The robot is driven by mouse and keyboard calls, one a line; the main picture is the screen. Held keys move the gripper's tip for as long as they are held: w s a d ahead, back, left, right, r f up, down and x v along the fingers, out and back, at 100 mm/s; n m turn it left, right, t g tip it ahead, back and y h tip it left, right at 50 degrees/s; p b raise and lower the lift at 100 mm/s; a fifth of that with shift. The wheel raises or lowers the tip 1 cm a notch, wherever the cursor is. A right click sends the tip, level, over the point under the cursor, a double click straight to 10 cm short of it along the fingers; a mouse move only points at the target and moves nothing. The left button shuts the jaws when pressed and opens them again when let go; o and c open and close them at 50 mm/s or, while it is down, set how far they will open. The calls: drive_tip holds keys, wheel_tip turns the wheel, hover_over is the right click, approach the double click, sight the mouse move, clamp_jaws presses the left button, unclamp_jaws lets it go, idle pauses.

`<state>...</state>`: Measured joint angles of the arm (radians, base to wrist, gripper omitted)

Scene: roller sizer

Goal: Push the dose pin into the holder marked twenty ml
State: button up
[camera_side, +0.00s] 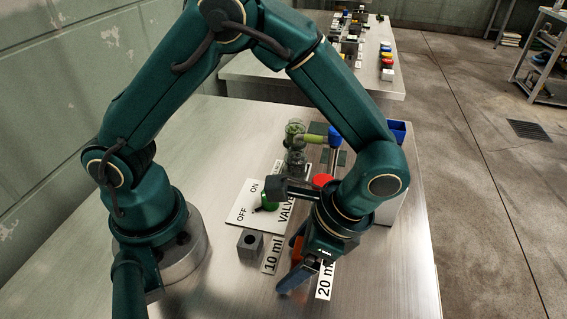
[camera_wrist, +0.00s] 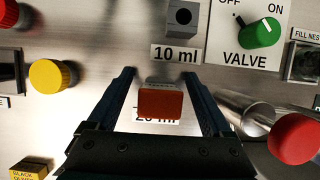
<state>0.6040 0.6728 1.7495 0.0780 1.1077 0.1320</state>
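My gripper (camera_wrist: 157,75) points down over the front of the table, its two dark fingers spread wide apart. An orange-red block (camera_wrist: 160,102), which may be the top of the dose pin, lies between the fingers, with a narrow gap on each side. The block also shows partly behind my gripper in the side view (camera_side: 297,244). The 20 ml label (camera_side: 325,281) is beside my gripper; in the wrist view the block covers part of it. No pin shaft or 20 ml holder hole can be made out. The grey 10 ml holder (camera_wrist: 182,17) has an empty-looking hole.
A valve plate with a green knob (camera_wrist: 260,33) lies beside the 10 ml label (camera_wrist: 175,54). A red knob (camera_wrist: 294,138) and a metal cylinder (camera_wrist: 243,112) are close on the right. A yellow knob (camera_wrist: 50,75) stands left.

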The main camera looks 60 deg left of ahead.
drive_tip(key=shift+v, duration=2.6)
drive_tip(key=shift+w+r, duration=0.15)
drive_tip(key=shift+r, duration=0.2)
drive_tip(key=r, duration=0.1)
drive_tip(key=r+n+t+h, duration=0.1)
drive_tip(key=w+a+r+n+h, duration=0.1)
drive_tip(key=r, duration=0.1)
drive_tip(key=shift+w+t, duration=0.1)
drive_tip(key=shift+t, duration=0.3)
drive_tip(key=s+a+r+n+t, duration=0.2)
drive_tip(key=a+n+t, duration=0.1)
drive_tip(key=a, duration=0.2)
drive_tip(key=s+a+r+n+t+h, duration=0.1)
drive_tip(key=s+a+r+n+t, duration=0.1)
drive_tip(key=a, duration=0.4)
drive_tip(key=shift+r+n+t, duration=0.7)
drive_tip(key=shift+n+t, duration=0.3)
